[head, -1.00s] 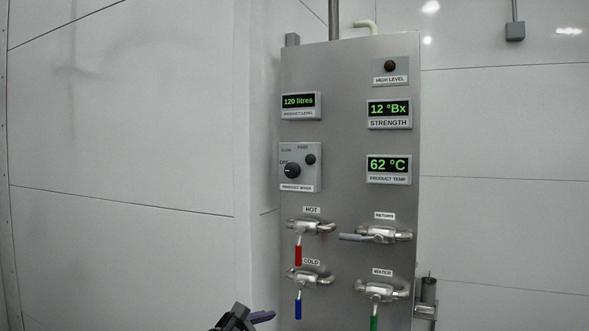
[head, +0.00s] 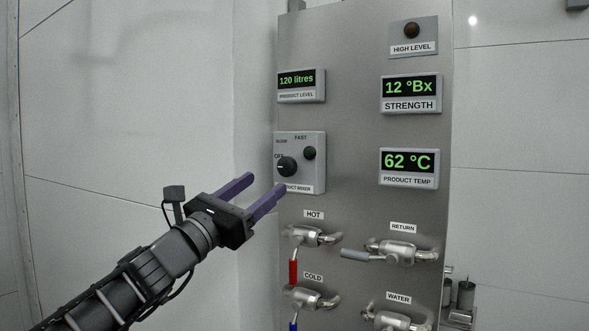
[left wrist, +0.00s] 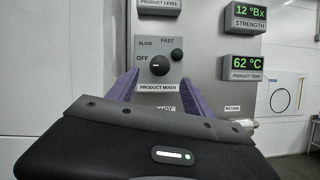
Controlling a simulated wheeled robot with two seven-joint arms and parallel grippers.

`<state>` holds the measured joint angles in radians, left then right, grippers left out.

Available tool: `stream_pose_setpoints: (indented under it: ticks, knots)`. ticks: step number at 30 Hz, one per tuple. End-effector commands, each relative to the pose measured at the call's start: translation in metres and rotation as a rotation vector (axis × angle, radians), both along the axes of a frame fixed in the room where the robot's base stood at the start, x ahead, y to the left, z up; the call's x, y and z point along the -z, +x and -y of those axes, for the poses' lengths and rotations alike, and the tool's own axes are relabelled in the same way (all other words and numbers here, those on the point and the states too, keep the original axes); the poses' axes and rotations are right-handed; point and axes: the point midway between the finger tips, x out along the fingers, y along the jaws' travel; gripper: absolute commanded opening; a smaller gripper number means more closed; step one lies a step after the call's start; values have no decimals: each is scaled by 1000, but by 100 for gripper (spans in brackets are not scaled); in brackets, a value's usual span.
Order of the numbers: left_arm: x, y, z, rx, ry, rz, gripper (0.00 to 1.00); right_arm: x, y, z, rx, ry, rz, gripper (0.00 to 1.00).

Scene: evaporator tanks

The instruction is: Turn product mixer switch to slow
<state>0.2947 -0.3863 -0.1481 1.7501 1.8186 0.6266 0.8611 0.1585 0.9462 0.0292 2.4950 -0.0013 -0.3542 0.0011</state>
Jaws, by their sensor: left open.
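The box also shows in the left wrist view (left wrist: 180,74), with the large knob (left wrist: 160,65) above and between the finger ends. My left gripper (head: 266,189) is open and empty, to the lower left of the large knob. One purple finger overlaps the box's label. My right gripper is not in view.
The panel (head: 350,130) carries displays for product level (head: 301,86), strength (head: 411,94) and product temp (head: 409,168). Below the mixer box are the red-handled hot valve (head: 294,271), return valve (head: 395,252), cold valve (head: 312,297) and water valve (head: 395,320). Left of the panel is bare wall.

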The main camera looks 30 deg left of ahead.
Motion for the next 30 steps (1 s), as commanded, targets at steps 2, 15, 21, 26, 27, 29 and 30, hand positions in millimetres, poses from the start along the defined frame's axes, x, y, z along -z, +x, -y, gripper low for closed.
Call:
stream_pose_setpoints:
  ticks: [2, 15, 21, 26, 27, 29, 30]
  knots:
    - [0, 0, 0, 0, 1, 0, 59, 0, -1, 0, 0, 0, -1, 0]
    - [-9, 20, 2, 2, 2, -2, 59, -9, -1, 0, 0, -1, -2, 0]
    - [-21, 49, 3, 1, 1, -3, 59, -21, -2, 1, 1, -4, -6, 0]
    - [-28, 67, 4, 0, 1, -2, 59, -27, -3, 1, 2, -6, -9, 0]
    - [-29, 69, 4, 0, 1, -1, 59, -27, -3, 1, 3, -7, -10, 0]
    - [-29, 72, 5, 1, 0, -2, 59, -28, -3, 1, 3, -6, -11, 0]
    - [-29, 73, 5, 1, 0, -1, 59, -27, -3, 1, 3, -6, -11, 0]
